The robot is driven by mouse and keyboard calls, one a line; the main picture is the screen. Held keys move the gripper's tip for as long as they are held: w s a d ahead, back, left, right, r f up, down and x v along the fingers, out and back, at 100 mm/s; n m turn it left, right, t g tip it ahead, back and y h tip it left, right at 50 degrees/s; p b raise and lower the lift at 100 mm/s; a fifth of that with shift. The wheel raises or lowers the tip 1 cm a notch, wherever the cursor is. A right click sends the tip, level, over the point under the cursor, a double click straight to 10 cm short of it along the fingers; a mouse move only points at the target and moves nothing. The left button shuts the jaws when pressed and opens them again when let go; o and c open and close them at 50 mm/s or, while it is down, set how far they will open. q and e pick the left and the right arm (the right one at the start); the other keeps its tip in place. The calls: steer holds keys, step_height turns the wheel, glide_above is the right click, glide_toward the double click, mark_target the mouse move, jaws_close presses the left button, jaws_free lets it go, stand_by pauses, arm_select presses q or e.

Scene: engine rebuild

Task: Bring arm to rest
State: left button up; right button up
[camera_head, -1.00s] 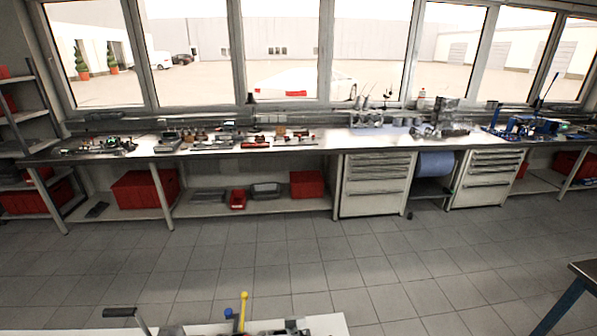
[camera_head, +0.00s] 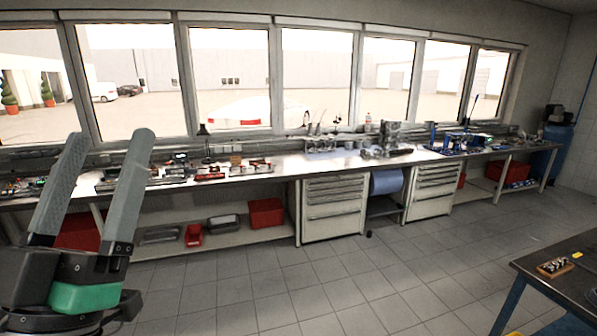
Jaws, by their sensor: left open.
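My left gripper (camera_head: 107,142) is raised at the left of the head view, its two long grey fingers pointing up and spread apart. Nothing is between the fingers. Its dark wrist with a green band shows at the lower left. The fingers overlap the view of the far workbench but appear much nearer to the camera than it. My right gripper is not in the view.
A long workbench (camera_head: 275,167) with tools and engine parts runs under the windows. Drawer cabinets (camera_head: 330,209) and red bins (camera_head: 266,212) stand beneath it. A dark table (camera_head: 550,283) with a small wooden block of parts (camera_head: 555,267) is at the lower right. The tiled floor between is clear.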

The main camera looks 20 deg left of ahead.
arm_select(q)
steer(key=s+d+r+m+h, duration=0.1)
steer(key=s+d+m+h, duration=0.2)
steer(key=d+h, duration=0.3)
step_height(320, 180, up, 17)
steer(key=d+m+h+p, duration=0.1)
steer(key=p, duration=1.6)
steer(key=shift+w, duration=0.15)
steer(key=shift+r, duration=0.1)
